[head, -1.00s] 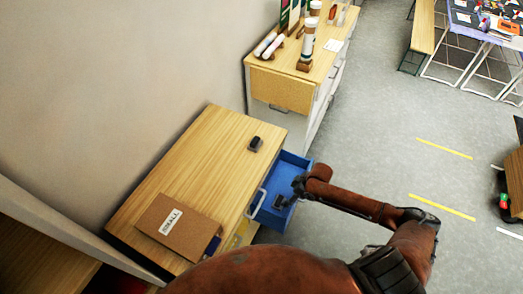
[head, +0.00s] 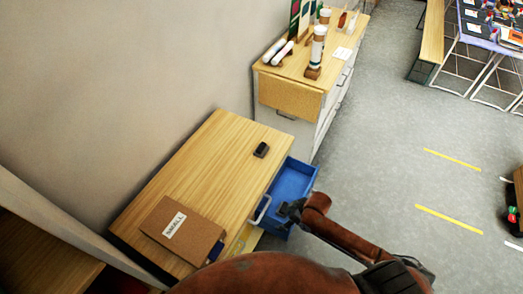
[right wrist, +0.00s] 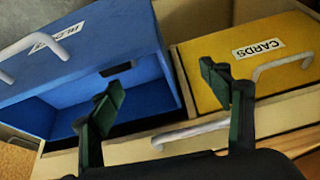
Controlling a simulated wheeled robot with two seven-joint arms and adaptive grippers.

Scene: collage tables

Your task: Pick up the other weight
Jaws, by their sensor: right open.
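A small dark block (head: 261,149), which looks like a weight, lies on the wooden cabinet top (head: 215,160) near its right edge. My right gripper (head: 288,212) is at the open blue drawer (head: 294,180) of that cabinet, lower than the block. In the right wrist view the right gripper (right wrist: 162,84) has its fingers wide apart with nothing between them. Beyond them is the blue drawer (right wrist: 90,45), with a small dark shape (right wrist: 116,68) on it; I cannot tell whether this is a weight. My left gripper is not in view.
A brown labelled folder or box (head: 182,230) lies at the cabinet's near end. A yellow drawer marked CARDS (right wrist: 250,68) is beside the blue one. A second cabinet (head: 290,95) with bottles stands behind.

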